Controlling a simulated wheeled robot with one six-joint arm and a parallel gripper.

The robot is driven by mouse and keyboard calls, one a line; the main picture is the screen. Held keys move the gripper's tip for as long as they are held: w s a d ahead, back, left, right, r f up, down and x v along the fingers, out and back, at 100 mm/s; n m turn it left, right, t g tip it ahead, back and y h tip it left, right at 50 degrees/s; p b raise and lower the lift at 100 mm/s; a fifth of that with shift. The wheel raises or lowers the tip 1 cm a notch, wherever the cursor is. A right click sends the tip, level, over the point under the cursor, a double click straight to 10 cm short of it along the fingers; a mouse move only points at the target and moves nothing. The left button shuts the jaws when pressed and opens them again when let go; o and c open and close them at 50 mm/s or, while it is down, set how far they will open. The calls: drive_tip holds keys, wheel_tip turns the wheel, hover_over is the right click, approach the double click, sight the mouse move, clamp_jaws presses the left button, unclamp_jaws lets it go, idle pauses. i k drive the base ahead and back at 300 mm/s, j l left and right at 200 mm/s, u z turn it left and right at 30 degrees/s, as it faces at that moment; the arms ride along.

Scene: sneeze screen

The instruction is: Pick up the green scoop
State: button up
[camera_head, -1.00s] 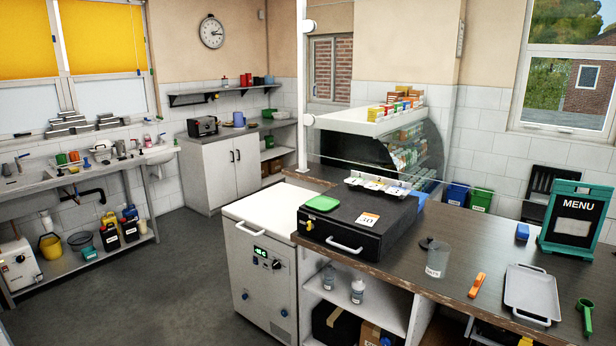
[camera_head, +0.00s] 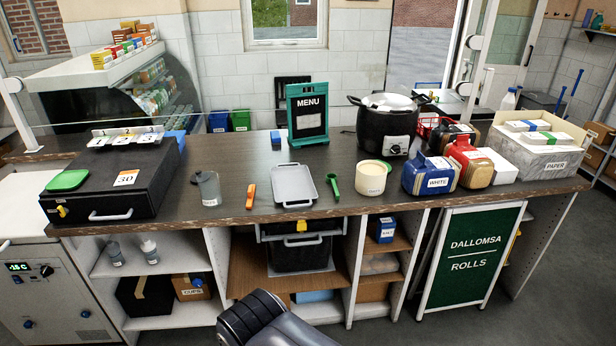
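The green scoop (camera_head: 333,186) lies on the dark counter top (camera_head: 240,170), in the middle of the head view. It sits just right of a grey tray (camera_head: 293,184) with handles and left of a cream tub (camera_head: 372,178). A small gap shows between the scoop and each of them. Part of my arm, dark and ribbed with a grey link, shows at the bottom centre, in front of the counter and below the scoop. My gripper itself does not show.
A menu board (camera_head: 308,115) and black cooker (camera_head: 386,128) are behind. Blue and red jugs (camera_head: 429,177) stand right. A black case (camera_head: 115,183) is far left. A thin screen edge crosses behind.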

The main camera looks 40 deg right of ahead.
sight(334, 187)
drive_tip(key=z, duration=1.55)
drive_tip(key=i+l+z, duration=0.1)
drive_tip(key=i+z, duration=0.15)
drive_tip(key=i, duration=1.6)
